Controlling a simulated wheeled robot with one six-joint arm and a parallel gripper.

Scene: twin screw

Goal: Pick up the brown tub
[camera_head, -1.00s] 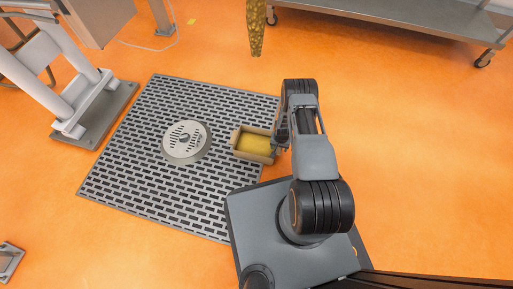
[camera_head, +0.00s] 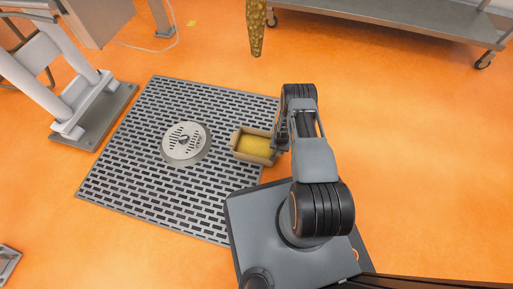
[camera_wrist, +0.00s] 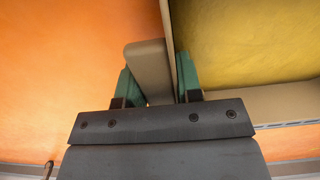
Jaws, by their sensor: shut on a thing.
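The brown tub (camera_head: 243,157) is an open box with a yellow inside, at the right edge of the dark slotted floor grate in the head view. Its end handle and wall (camera_wrist: 150,68) also show in the wrist view, with the yellow inside to the right. My gripper (camera_head: 280,144) is at the tub's right end, partly hidden by my arm. In the wrist view, my gripper's (camera_wrist: 157,76) green finger pads are on both sides of the handle and wall, shut on them. I cannot tell whether the tub is clear of the floor.
The slotted grate (camera_head: 140,185) has a round metal drain cover (camera_head: 186,144) left of the tub. A white-legged stand (camera_head: 75,95) is at the upper left. A steel wheeled table (camera_head: 400,18) is at the upper right. A yellow-brown hanging object (camera_head: 256,28) is at the top. Orange floor at right is clear.

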